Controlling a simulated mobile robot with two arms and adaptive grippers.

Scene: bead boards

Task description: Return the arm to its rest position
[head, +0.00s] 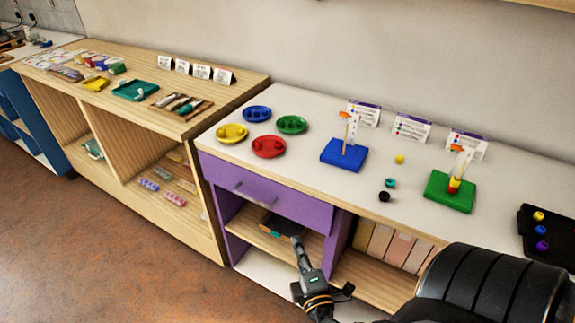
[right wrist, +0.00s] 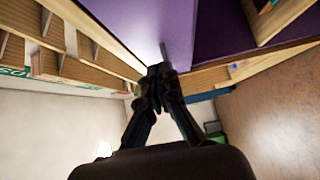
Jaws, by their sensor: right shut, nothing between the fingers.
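My right gripper (head: 297,242) is low in front of the white-topped table, its fingers pointing up towards the purple drawer. It is shut and empty. In the right wrist view the closed fingertips (right wrist: 160,72) meet in the middle, with purple furniture behind them. My left gripper is in neither view. On the table stand a blue board (head: 344,154) with an upright peg and a green board (head: 448,192) with a peg that bears red and yellow beads.
The purple drawer (head: 262,196) with its handle is behind the gripper, above an open shelf. Yellow (head: 231,133), blue, green and red dishes stand at the table's left. Loose beads (head: 384,196) lie between the boards. A dark tray (head: 540,222) holds beads at right.

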